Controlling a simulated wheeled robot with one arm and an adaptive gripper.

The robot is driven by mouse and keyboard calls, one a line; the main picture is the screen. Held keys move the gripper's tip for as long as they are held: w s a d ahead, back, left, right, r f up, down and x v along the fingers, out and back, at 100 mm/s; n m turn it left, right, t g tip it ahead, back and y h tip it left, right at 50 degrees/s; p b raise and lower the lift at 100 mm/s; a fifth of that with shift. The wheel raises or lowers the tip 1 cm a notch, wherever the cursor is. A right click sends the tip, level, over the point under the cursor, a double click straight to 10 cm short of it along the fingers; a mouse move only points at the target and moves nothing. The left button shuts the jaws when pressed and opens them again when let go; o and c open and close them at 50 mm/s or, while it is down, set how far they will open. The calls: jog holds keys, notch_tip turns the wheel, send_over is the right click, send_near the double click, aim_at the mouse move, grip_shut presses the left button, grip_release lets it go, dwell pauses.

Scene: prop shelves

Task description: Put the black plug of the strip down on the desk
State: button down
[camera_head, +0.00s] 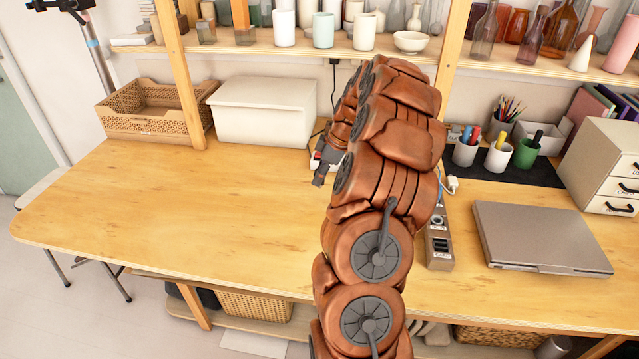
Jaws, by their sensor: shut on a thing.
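My gripper (320,172) shows only in part at the left of my copper-coloured arm, low over the desk (200,215) in front of the white box. It is shut on a small dark thing, which I take to be the black plug; the plug's outline cannot be told from the dark fingers. My arm hides much of the gripper's right side. The power strip (438,245) lies on the desk right of my arm, its far part hidden. Whether the plug touches the desk cannot be told.
A white lidded box (262,112) and a wicker basket (150,118) stand at the back left. A closed laptop (540,238) lies right of the strip. Pen cups (497,157) stand on a dark mat behind it. The left desk is clear.

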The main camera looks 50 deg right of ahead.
jog(key=shift+f+p, duration=0.65)
jog(key=shift+f, duration=1.1)
jog(key=shift+f+b, duration=0.2)
jog(key=shift+b, duration=0.1)
jog(key=c, duration=0.9)
grip_release()
jog(key=shift+c, duration=0.2)
jog(key=shift+r, duration=0.2)
